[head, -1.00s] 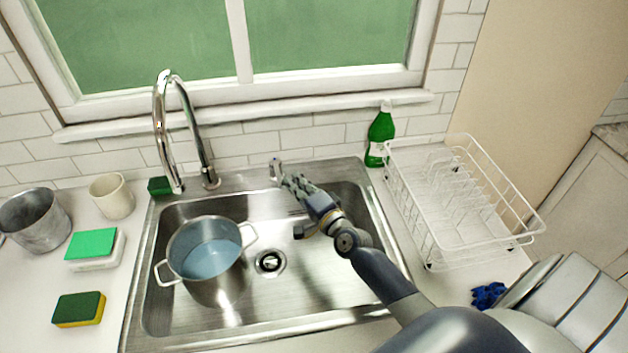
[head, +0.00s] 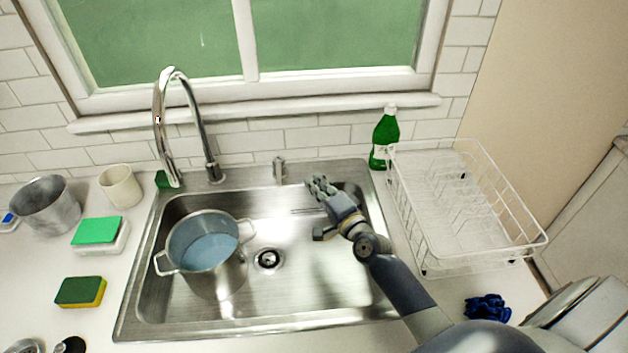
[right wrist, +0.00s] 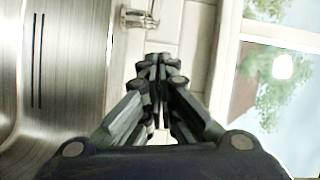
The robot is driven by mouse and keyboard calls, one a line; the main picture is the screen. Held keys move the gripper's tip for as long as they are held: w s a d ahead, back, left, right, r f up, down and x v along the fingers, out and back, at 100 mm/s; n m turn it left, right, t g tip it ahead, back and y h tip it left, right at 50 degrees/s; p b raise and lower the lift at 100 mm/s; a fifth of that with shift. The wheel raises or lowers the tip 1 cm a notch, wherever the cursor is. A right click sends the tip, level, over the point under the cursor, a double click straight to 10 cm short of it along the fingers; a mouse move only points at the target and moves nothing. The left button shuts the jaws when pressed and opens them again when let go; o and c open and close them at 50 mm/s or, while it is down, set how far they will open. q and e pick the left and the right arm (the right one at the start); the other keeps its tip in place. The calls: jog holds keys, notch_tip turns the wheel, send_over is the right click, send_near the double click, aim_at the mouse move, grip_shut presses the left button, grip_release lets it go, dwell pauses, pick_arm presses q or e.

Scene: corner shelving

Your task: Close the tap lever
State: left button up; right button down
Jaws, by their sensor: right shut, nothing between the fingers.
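The chrome tap (head: 207,145) has a tall curved spout that ends above the left side of the sink, near the pot. No water stream shows clearly. A small upright chrome fitting (head: 279,168), which looks like the tap lever, stands on the sink's back rim, right of the spout. A chrome fitting (right wrist: 139,17) also shows at the top of the right wrist view. My right gripper (head: 318,182) is shut and empty over the back right of the sink, to the right of the small fitting and apart from it. My left gripper is not in view.
A pot with water (head: 204,252) stands in the left of the sink (head: 300,290). A green bottle (head: 384,138) and a white dish rack (head: 460,215) stand to the right. A cup (head: 121,187), a metal pot (head: 45,205) and sponges (head: 80,292) are on the left counter.

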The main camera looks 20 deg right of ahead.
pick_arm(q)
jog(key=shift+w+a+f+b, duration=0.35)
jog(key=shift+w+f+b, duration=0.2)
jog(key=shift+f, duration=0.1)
pick_arm(e)
jog(key=s+a, duration=0.2)
jog(key=s, duration=0.5)
jog(key=shift+s+r, duration=0.3)
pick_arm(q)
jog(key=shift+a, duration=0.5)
